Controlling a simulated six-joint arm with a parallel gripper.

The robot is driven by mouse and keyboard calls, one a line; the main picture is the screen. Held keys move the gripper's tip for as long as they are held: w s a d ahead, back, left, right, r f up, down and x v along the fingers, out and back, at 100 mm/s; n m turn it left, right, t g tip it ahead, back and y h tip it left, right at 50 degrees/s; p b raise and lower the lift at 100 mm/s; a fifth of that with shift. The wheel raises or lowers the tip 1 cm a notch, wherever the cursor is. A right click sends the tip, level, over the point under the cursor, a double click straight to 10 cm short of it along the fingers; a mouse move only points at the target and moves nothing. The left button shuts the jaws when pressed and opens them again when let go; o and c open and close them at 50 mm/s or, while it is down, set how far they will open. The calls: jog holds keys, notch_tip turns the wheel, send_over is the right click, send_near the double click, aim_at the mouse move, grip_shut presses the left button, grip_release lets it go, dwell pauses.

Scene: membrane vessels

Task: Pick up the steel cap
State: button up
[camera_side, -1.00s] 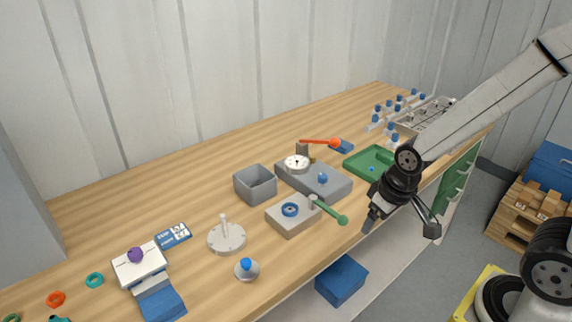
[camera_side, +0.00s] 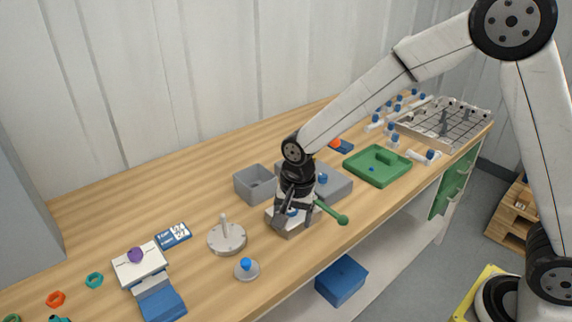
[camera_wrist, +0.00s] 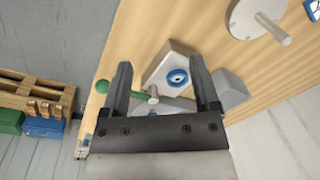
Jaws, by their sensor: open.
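The steel cap (camera_side: 246,271), a small grey disc with a blue knob on top, appears to sit on the wooden bench near its front edge in the side view. I do not make it out in the wrist view. My gripper (camera_side: 294,220) is over the light grey block with the blue ring, to the right of the cap and apart from it. In the wrist view my gripper (camera_wrist: 160,66) has its fingers wide apart with nothing held, and the block (camera_wrist: 163,66) with its blue ring (camera_wrist: 178,77) shows between and beyond them.
A round grey plate with an upright post (camera_side: 227,238) stands just behind the cap. A green-knobbed lever (camera_side: 341,218) sticks out beside the block. A grey open box (camera_side: 245,184) is behind. The bench's front edge lies close to the cap.

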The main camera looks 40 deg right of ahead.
aim_at(246, 260)
jog(key=w+a+f+m, duration=0.1)
jog(key=a+m, duration=0.1)
jog(key=a, duration=0.1)
jog(key=w+a+f+m, duration=0.1)
jog(key=a+m, duration=0.1)
jog(key=a, duration=0.1)
jog(key=w+a+f+m, duration=0.1)
jog(key=w+a, duration=0.1)
jog(key=a, duration=0.1)
jog(key=shift+f+m+g, duration=0.1)
jog(key=shift+m+g, duration=0.3)
jog(key=shift+w+a+f+m, duration=0.1)
jog(key=shift+a+f+m, duration=0.15)
jog(key=shift+a+m, duration=0.25)
jog(key=shift+f, duration=0.1)
jog(key=shift+f, duration=3.8)
jog(key=shift+c, duration=0.3)
jog(key=shift+w, duration=0.1)
grip_shut()
